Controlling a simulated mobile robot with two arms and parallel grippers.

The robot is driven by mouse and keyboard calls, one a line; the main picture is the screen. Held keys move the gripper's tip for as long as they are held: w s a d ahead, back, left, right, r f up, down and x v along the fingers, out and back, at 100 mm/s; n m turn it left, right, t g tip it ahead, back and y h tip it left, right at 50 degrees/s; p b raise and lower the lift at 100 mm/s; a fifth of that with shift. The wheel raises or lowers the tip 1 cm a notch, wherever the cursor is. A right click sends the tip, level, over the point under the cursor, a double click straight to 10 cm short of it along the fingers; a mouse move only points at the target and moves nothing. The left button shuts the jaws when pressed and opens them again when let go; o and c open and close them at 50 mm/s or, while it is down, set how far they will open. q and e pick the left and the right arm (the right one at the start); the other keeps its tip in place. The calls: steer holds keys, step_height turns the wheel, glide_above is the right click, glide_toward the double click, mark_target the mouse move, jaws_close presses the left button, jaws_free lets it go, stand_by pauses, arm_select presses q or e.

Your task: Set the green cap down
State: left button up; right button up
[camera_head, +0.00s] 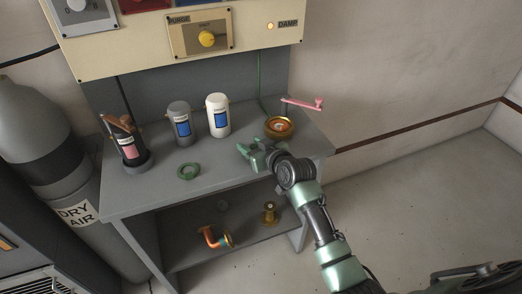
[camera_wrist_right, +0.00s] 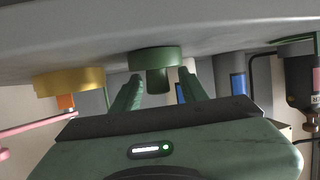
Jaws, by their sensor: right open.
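The green cap (camera_wrist_right: 155,57) shows in the right wrist view, which is upside down. Its wide rim rests on the grey bench top, and its narrow part points away from the bench. My right gripper (camera_wrist_right: 161,76) is open, with a finger on each side of the narrow part and visible gaps. In the head view my right gripper (camera_head: 250,152) is low over the bench's right half; the cap is hard to tell from the green fingers there. My left gripper is not in view.
The bench's front left is clear.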

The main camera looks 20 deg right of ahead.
steer(key=v, duration=1)
steer(key=shift+s, duration=0.4)
